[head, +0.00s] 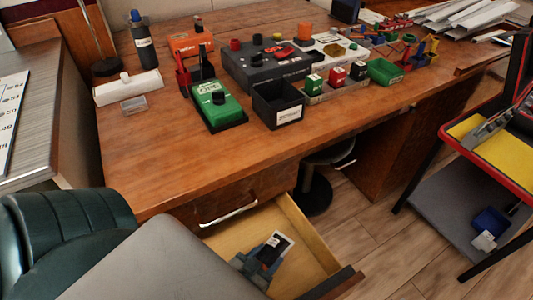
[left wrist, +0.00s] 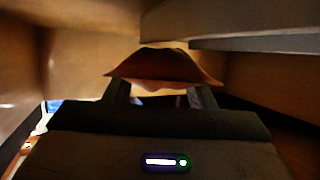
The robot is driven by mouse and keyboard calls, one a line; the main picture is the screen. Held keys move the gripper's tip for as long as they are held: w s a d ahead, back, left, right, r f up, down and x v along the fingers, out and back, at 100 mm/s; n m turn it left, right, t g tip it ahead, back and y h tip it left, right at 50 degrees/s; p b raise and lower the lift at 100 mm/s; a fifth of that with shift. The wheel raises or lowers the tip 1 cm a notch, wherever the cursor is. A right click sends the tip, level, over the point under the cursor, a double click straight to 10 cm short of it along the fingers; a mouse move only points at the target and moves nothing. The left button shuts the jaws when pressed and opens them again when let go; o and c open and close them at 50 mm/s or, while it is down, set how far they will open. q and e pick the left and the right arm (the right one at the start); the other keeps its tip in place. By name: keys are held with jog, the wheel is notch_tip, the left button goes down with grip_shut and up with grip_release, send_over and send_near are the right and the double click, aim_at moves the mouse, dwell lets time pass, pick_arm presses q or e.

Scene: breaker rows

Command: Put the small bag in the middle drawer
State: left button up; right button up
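The small bag (left wrist: 163,65) is reddish brown with flared ends, close up in the left wrist view. My left gripper (left wrist: 160,94) has one finger at each side of the bag and appears shut on it; the fingertips are partly hidden by the bag. Pale wooden walls surround them there. In the head view a drawer (head: 300,232) of the desk stands open, below a shut drawer with a metal handle (head: 228,213). The blue-grey shape in the open drawer seems to be my left gripper (head: 262,254); I cannot make out the bag there. My right gripper is not in view.
The wooden desk (head: 150,170) has a clear front left part. Breakers, a black bin (head: 278,105) and a green device (head: 218,105) stand farther back. A dark green chair (head: 60,230) is at left, a red-rimmed cart (head: 485,150) at right. A grey beam (left wrist: 260,42) crosses above the bag.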

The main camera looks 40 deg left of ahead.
aim_at(270, 253)
pick_arm(q)
jog(key=o, duration=0.4)
jog(key=shift+r, duration=0.15)
jog(key=shift+r, duration=0.4)
jog(key=v, duration=0.4)
jog(key=shift+s, duration=0.15)
jog(key=b+v, duration=0.1)
jog(key=v, duration=0.1)
jog(key=shift+s+r, duration=0.15)
jog(key=shift+s, duration=0.2)
jog(key=shift+s+r, duration=0.15)
jog(key=shift+r, duration=0.05)
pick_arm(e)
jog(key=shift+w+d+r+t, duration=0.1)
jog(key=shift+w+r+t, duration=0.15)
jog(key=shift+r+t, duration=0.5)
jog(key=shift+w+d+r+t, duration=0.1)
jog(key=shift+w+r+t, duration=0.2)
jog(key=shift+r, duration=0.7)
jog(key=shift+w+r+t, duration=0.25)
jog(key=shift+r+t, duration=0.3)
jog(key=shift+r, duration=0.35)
